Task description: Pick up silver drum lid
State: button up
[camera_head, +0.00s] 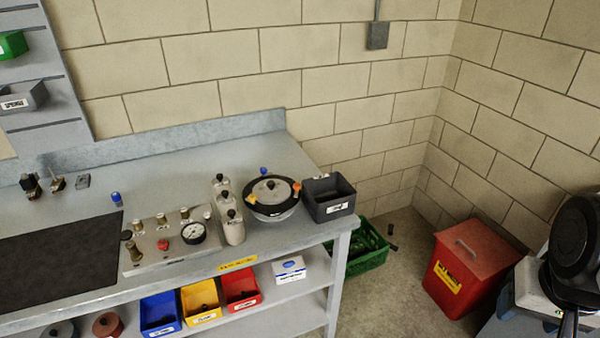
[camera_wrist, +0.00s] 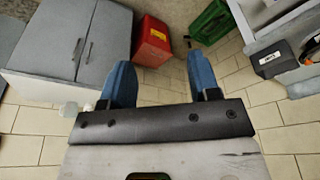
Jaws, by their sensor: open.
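The silver drum lid (camera_head: 272,189) is a round, pale metal disc with a small dark knob. It sits on top of a drum with a black rim (camera_head: 274,211) and orange clips, near the right end of the workbench in the head view. My gripper (camera_wrist: 163,80) shows in the wrist view with its two blue fingers wide apart and nothing between them. It points at the floor area, away from the lid. The lid does not show in the wrist view, and the fingers do not show in the head view.
Grey bottles (camera_head: 233,228) stand close left of the drum, and a dark open bin (camera_head: 328,198) close right. A gauge panel (camera_head: 165,246) is farther left on the workbench (camera_head: 190,178). A green crate (camera_head: 368,256) and red bin (camera_head: 463,265) stand on the floor.

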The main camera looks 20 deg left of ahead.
jog(key=w+a+r+n, duration=0.2)
jog(key=w+a, duration=0.2)
jog(key=w, duration=0.3)
jog(key=w+a+r+n, duration=0.2)
jog(key=w+a+n, duration=0.15)
jog(key=w, duration=0.25)
jog(key=n+g, duration=0.3)
jog(key=n, duration=1)
send_over(271, 182)
jog(key=shift+m, duration=0.25)
jog(key=f, duration=1.4)
jog(key=shift+d, duration=0.3)
jog(key=shift+a+f, duration=0.1)
jog(key=shift+a, duration=0.25)
jog(key=shift+f, duration=0.1)
